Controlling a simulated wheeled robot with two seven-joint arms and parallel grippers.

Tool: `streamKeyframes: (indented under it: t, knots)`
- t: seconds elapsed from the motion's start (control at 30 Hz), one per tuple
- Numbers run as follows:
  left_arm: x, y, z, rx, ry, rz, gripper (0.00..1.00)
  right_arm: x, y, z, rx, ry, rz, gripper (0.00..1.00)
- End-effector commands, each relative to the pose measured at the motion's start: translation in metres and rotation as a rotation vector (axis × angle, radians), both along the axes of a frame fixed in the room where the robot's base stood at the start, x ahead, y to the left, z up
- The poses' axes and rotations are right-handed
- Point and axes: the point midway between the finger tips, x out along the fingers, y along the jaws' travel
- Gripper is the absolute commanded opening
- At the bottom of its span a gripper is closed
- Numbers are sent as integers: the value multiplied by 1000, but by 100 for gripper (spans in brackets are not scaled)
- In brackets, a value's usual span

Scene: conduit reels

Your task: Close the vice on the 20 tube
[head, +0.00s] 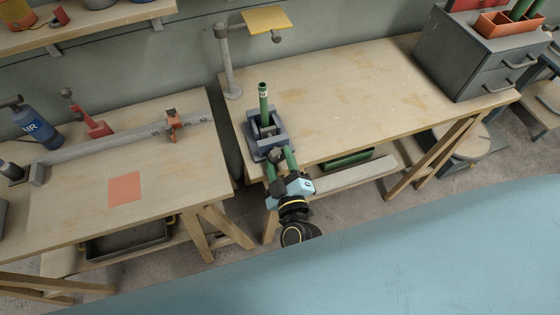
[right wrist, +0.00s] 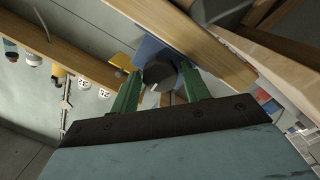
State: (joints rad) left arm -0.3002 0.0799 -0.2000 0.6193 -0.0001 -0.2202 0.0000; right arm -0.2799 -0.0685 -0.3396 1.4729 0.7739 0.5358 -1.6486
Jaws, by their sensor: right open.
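The blue-grey vice (head: 255,141) stands at the front left edge of the right-hand workbench. A green tube (head: 263,98) with a white label stands upright in it; I cannot tell whether the jaws touch it. My right gripper (head: 281,164) is at the vice's front, its green fingers open and pointing at it. In the right wrist view a dark round knob (right wrist: 158,72) on the vice's front sits between the fingers (right wrist: 160,80), with a gap that is hard to judge. The tube is not clear in that view. My left gripper is out of view.
A post with a yellow plate (head: 266,19) stands behind the vice. A grey drawer cabinet (head: 463,60) with an orange bin (head: 508,24) is at the bench's right. The left bench holds a measuring rail (head: 110,139) and an orange patch (head: 125,189). The bench middle is clear.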

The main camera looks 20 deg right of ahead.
Motion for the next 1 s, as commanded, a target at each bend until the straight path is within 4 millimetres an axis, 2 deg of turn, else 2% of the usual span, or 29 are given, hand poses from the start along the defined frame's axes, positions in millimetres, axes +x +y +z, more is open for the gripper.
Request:
streamKeyframes:
  t: [0.17,0.4,0.73,1.0]
  knots:
    - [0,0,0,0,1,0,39,0,0,0,0,0,0,46]
    - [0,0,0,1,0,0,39,0,0,0,0,0,0,15]
    - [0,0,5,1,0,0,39,0,0,1,46,1,-1,15]
    - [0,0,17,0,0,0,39,0,0,3,217,8,-1,15]
